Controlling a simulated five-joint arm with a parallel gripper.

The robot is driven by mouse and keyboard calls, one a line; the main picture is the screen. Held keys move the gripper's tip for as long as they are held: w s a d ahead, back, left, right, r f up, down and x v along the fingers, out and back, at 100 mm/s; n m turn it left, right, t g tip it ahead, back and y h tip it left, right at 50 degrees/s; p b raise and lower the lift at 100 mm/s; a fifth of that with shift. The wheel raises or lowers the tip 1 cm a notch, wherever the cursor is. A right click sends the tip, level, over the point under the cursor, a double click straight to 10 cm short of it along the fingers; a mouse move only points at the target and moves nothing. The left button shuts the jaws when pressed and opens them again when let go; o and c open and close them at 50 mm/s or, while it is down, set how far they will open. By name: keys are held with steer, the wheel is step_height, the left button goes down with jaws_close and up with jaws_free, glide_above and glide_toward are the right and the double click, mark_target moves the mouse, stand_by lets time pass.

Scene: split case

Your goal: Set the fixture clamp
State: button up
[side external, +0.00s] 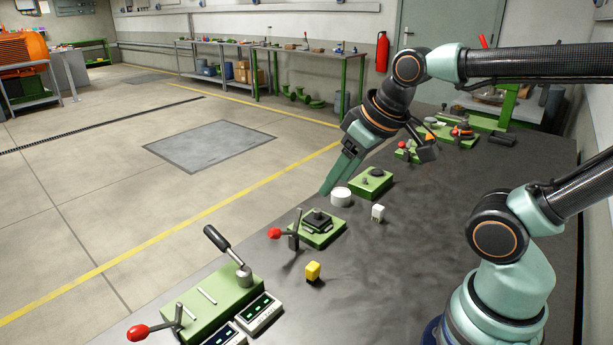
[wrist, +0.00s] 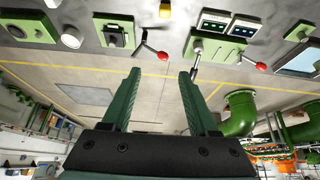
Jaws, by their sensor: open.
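A small green fixture (side external: 317,240) holds a dark block and has a lever with a red knob (side external: 274,233) at its left. It also shows in the wrist view (wrist: 126,42), top centre-left. A longer green fixture (side external: 205,297) at the front has a black-handled lever (side external: 216,238) and another red-knobbed lever (side external: 138,332). I cannot tell which one is the fixture clamp. My gripper (side external: 328,188) is open and empty, above and behind the small fixture and touching neither one. In the wrist view its two green fingers (wrist: 156,75) stand apart with nothing between them.
A white round part (side external: 341,196), a white block (side external: 378,212) and a yellow block (side external: 313,270) stand on the dark bench. Another green fixture (side external: 371,183) is behind. Two display boxes (side external: 258,312) are beside the front fixture. The bench's right middle is clear.

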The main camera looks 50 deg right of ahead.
steer(key=w+a+f+n+g, duration=0.1)
steer(key=w+f+n, duration=0.1)
steer(key=w+n, duration=0.5)
steer(key=n, duration=0.8)
glide_toward(276, 230)
steer(key=shift+n+g, duration=0.3)
steer(key=shift+g, duration=0.1)
steer(key=x, duration=0.9)
steer(key=shift+w, duration=0.4)
steer(key=shift+c, duration=0.3)
jaws_close()
